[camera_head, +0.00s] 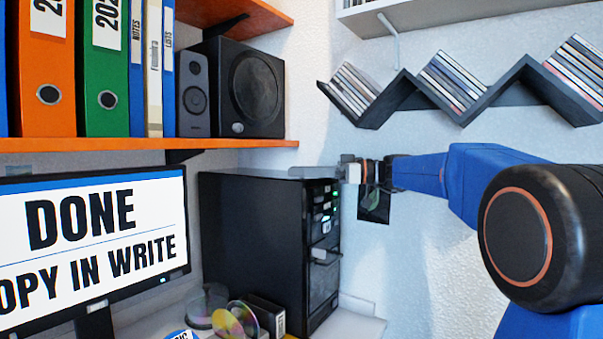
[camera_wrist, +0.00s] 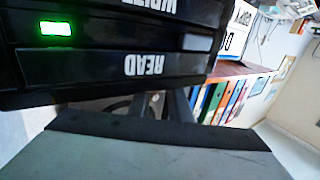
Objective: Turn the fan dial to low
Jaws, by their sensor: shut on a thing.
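The fan dial cannot be made out in either view. A black disc tower (camera_head: 255,235) stands on the desk, with lit green indicators (camera_head: 327,212) on its front. My gripper (camera_head: 318,172) is at the upper front edge of this tower, pointing left in the head view. Its grey finger (camera_wrist: 160,150) with a dark edge fills the bottom of the wrist view. The tower front, with an upside-down READ label (camera_wrist: 152,64) and a green light (camera_wrist: 55,28), is close in front of the wrist camera. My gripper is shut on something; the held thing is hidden.
A monitor (camera_head: 92,235) stands at left. An orange shelf (camera_head: 140,144) above it holds binders and a black speaker (camera_head: 252,88). A zigzag disc rack (camera_head: 480,103) is on the wall above my arm.

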